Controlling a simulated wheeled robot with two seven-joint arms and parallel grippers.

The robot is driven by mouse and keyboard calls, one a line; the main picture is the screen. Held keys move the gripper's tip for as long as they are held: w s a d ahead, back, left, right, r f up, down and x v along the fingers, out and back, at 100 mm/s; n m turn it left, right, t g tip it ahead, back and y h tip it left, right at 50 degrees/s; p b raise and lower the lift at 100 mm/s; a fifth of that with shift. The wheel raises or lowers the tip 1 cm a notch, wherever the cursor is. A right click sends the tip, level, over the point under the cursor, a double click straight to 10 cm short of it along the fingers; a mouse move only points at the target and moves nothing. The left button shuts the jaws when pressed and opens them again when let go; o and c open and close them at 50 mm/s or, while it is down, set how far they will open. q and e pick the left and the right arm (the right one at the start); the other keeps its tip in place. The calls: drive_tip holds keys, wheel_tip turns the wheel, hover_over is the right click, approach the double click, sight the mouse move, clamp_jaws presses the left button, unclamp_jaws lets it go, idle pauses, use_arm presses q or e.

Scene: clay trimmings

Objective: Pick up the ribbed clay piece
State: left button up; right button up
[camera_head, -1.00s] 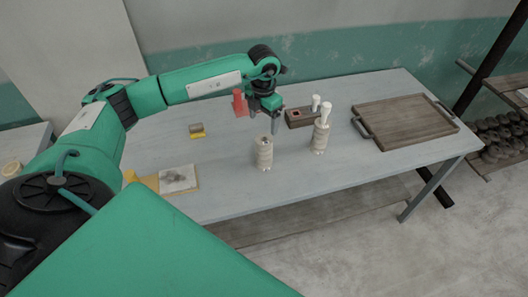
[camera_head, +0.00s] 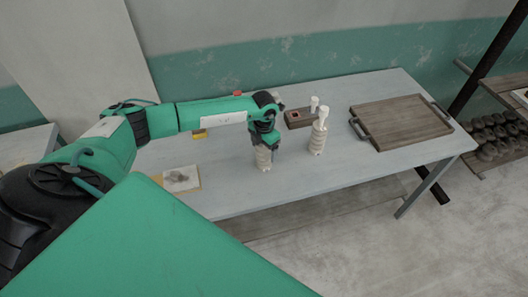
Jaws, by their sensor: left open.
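A ribbed, pale clay cylinder (camera_head: 263,160) stands upright near the table's front edge, left of a second ribbed cylinder (camera_head: 317,142). My left gripper (camera_head: 265,148) points down at the first cylinder's upper part and hides its top. Its jaws are open; I cannot tell whether either finger touches the clay. My right gripper is not in view.
A wooden tray (camera_head: 400,122) with handles lies on the table (camera_head: 235,195) at the right. A small wooden box (camera_head: 298,118) and a white upright piece (camera_head: 314,103) stand behind the cylinders. A board with a grey lump (camera_head: 181,179) lies at the left.

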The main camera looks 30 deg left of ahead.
use_arm(q)
drive_tip(key=c, duration=1.5)
drive_tip(key=shift+w+r, duration=0.1)
drive_tip(key=shift+r, duration=0.05)
